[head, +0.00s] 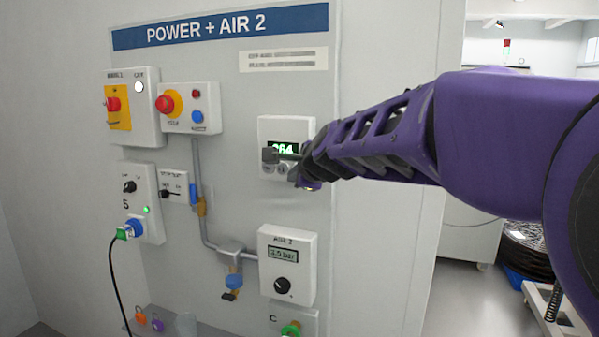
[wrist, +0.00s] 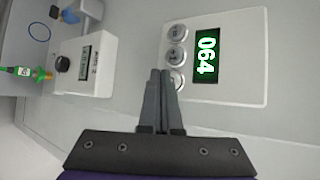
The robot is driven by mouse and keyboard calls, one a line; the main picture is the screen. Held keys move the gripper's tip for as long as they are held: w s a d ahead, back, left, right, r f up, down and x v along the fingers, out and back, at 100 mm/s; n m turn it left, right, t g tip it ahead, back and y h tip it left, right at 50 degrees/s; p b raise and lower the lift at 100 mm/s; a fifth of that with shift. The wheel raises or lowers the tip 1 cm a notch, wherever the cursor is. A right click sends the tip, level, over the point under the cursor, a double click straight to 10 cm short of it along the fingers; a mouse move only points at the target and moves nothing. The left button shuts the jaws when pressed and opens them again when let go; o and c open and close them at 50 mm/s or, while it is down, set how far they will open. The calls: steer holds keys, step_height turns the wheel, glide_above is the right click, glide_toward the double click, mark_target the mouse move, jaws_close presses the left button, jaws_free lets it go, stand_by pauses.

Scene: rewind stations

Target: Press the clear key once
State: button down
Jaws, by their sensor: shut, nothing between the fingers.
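The white counter box (head: 289,125) with a green "064" display hangs on the panel, partly hidden behind my gripper in the head view. In the wrist view the same box (wrist: 245,75) shows its display (wrist: 206,56) sideways and three round grey keys in a row beside it: an end key (wrist: 176,32), a middle key (wrist: 174,56) and a key (wrist: 179,80) partly covered by my fingertips. Key labels are too small to read, so I cannot tell which is clear. My gripper (wrist: 160,73) is shut and empty; I cannot tell whether it touches the key.
Below the counter is the AIR 2 box (head: 287,243) with a gauge and knob. A pipe (head: 202,180) runs between. The panel right of the counter looks bare.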

steer(key=shift+w, duration=0.1)
steer(key=shift+w+d, duration=0.15)
steer(key=shift+w, duration=0.15)
steer(key=shift+w+d, duration=0.15)
steer(key=shift+w, duration=0.25)
stand_by(0.8)
steer(key=shift+s, duration=0.1)
steer(key=shift+s+a, duration=0.25)
steer(key=shift+s, duration=0.4)
steer(key=shift+s, duration=0.1)
